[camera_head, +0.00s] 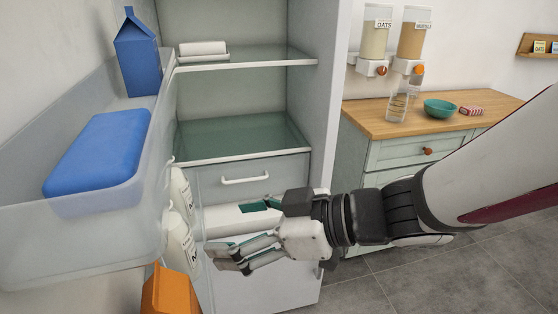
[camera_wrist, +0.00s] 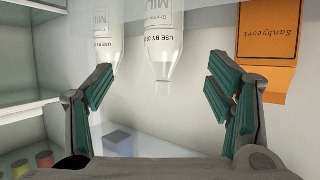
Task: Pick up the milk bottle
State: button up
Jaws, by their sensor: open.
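Two white milk bottles stand in the fridge door's lower part, one (camera_head: 181,197) behind the other (camera_head: 181,245) in the head view, partly hidden by the door bin. In the wrist view they appear cap-down, one at left (camera_wrist: 106,38) and one near the middle (camera_wrist: 163,45). My gripper (camera_head: 238,254) is open and empty, just right of the bottles in the head view. In the wrist view my gripper (camera_wrist: 160,92) has its green-padded fingers spread, with the middle bottle's capped end between them in the picture. I cannot tell any contact.
An orange carton (camera_head: 170,291) stands beside the bottles; it also shows in the wrist view (camera_wrist: 268,45). The upper door bin (camera_head: 75,240) holds a blue box (camera_head: 98,150) and a blue carton (camera_head: 138,55). The fridge drawer (camera_head: 240,178) is right of the bottles.

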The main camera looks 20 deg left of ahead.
aim_at(188, 234)
jog(key=b+x, duration=0.1)
jog(key=x, duration=0.7)
jog(key=shift+s+a+b, duration=0.2)
jog(key=shift+b, duration=0.2)
jog(key=shift+b+x, duration=0.6)
jog(key=shift+x, duration=2.1)
jog(key=shift+s+f, duration=0.1)
jog(key=shift+f, duration=0.05)
grip_shut()
